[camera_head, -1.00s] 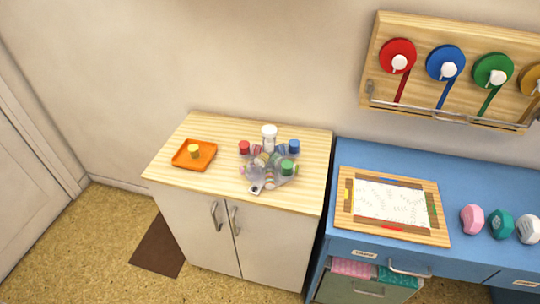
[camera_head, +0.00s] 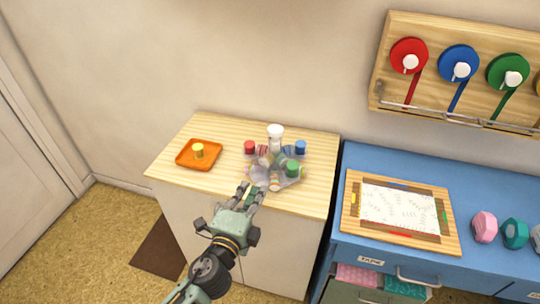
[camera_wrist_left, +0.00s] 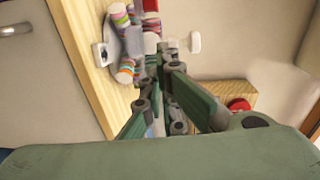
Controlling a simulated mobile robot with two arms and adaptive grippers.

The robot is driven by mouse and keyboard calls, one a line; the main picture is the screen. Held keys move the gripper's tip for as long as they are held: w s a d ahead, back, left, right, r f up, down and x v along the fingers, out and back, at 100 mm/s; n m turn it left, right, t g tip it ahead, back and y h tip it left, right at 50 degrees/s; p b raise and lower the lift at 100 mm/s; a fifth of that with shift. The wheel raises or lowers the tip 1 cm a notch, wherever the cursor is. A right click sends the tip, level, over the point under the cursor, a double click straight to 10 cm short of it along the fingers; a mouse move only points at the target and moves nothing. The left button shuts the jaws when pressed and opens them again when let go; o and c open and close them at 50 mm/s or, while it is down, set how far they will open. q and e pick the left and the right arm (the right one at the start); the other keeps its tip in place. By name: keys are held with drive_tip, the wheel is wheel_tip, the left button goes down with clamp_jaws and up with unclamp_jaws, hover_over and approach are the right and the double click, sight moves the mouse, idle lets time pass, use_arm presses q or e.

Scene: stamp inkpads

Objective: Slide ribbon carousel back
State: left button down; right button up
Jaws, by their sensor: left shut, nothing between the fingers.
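The ribbon carousel (camera_head: 266,172) is a clear stand with ribbon rolls and red, blue and green caps around a white-topped post. It sits on the pale wooden top of the cabinet, near its front right part. In the left wrist view the carousel (camera_wrist_left: 126,48) shows at the upper left, with several striped rolls and a pale tab. My left gripper (camera_head: 252,191) is at the cabinet's front edge, just in front of the carousel, shut and empty. Its fingers (camera_wrist_left: 168,62) point towards the carousel in the left wrist view; whether they touch it I cannot tell. My right gripper is out of view.
An orange tray (camera_head: 182,160) with a yellow-capped item stands left on the cabinet top (camera_head: 215,131). To the right, a blue desk (camera_head: 362,156) holds a framed board (camera_head: 350,215) and coloured stamps. A ribbon rack (camera_head: 440,100) hangs on the wall behind. The back strip of the cabinet top is clear.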

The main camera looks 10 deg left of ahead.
use_arm(q)
drive_tip(key=r, duration=0.2)
drive_tip(key=p, duration=0.2)
approach(273, 147)
drive_tip(key=w, duration=0.7)
drive_tip(key=shift+d, duration=0.25)
drive_tip(key=shift+w, duration=0.1)
